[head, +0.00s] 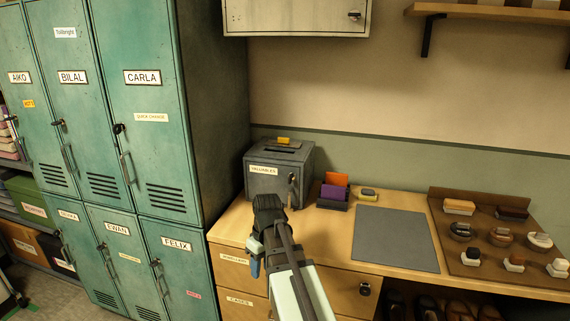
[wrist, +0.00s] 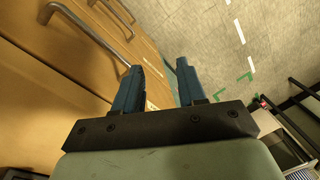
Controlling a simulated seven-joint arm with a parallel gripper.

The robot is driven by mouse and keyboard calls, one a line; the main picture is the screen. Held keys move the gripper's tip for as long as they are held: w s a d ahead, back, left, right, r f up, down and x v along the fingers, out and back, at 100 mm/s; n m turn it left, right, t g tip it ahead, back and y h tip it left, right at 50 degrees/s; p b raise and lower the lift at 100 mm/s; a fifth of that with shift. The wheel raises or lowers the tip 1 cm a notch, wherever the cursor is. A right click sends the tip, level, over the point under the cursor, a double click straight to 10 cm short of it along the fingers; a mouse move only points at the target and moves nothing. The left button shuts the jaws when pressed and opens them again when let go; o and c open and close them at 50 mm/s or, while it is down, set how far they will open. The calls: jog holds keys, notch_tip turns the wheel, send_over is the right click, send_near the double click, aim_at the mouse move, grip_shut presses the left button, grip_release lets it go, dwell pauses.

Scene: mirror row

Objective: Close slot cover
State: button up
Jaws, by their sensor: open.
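A grey metal box labelled VALUABLES (head: 264,184) stands on the wooden counter beside the lockers. Its top has a dark slot (head: 282,149). A small yellow-orange piece (head: 284,140) is on the top at the slot's back edge; I cannot tell if it is part of the slot cover. A lock with a key shows at the right of the box's front. My gripper (head: 256,266) is in front of the counter, below and apart from the box, pointing down. In the wrist view its two blue fingers (wrist: 160,82) are apart with nothing between them.
Green lockers (head: 150,120) rise left of the box, and a wall cabinet (head: 295,15) hangs above. A card holder (head: 335,190), grey mat (head: 395,238) and brown brush tray (head: 470,225) lie to the right. Drawers with metal handles (wrist: 78,20) are close beside my fingers.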

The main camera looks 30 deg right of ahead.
jog(key=w+d+r+n+t+h, duration=0.1)
jog(key=w+d+r, duration=0.4)
jog(key=w+r, duration=0.25)
jog(key=w+d+r, duration=0.5)
jog(key=w+r, duration=0.2)
jog(key=r, duration=0.2)
notch_tip(320, 180, up, 20)
jog(key=n+t+y, duration=0.3)
jog(key=n, duration=0.2)
send_over(285, 138)
jog(key=s+d, duration=0.3)
jog(key=d, duration=0.1)
jog(key=x, duration=1.4)
jog(key=shift+s+d+f, duration=0.15)
jog(key=shift+s+d, duration=0.1)
jog(key=shift+s, duration=0.15)
grip_shut()
